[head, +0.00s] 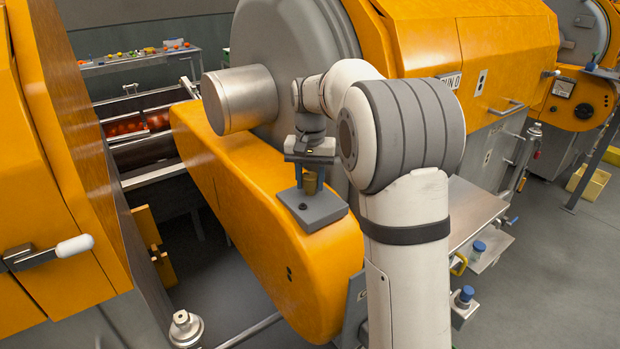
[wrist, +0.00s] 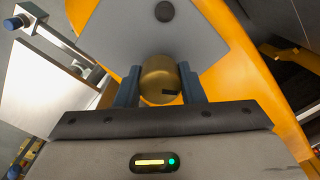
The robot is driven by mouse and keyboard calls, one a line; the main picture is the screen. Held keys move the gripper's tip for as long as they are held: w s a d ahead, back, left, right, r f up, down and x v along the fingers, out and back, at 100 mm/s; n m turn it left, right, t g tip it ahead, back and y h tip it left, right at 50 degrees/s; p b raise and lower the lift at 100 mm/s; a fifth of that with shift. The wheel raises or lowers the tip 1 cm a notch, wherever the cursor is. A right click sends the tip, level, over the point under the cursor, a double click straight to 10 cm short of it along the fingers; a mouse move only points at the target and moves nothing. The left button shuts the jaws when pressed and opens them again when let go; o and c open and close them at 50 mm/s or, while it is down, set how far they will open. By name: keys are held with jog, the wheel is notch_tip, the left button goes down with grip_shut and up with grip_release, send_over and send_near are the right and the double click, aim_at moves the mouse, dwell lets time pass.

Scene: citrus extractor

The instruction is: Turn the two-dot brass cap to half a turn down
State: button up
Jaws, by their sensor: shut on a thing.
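The brass cap (wrist: 160,80) sits between the two blue-grey fingers of my gripper (wrist: 160,88) in the wrist view, with a finger against each side. A dark mark shows on its near side; no dots can be made out. In the head view the cap (head: 310,183) is a small brass piece under my gripper (head: 309,178), partly hidden by the fingers. It stands on a grey block (head: 318,212) on top of the orange housing. My gripper points down and is shut on the cap.
The orange housing (head: 270,240) slopes under the block. A steel cylinder (head: 240,100) juts out at the upper left, close to my wrist. An orange machine (head: 50,180) with a white-tipped handle (head: 74,246) stands at the left. A dark gap lies between them.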

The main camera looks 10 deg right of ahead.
aim_at(310, 174)
jog(key=m, duration=0.6)
jog(key=shift+r+m, duration=0.1)
jog(key=shift+m, duration=0.2)
dwell(0.5)
jog(key=o, duration=1)
notch_tip(310, 174, up, 8)
jog(key=shift+f+b, duration=0.15)
jog(key=shift+b, duration=0.2)
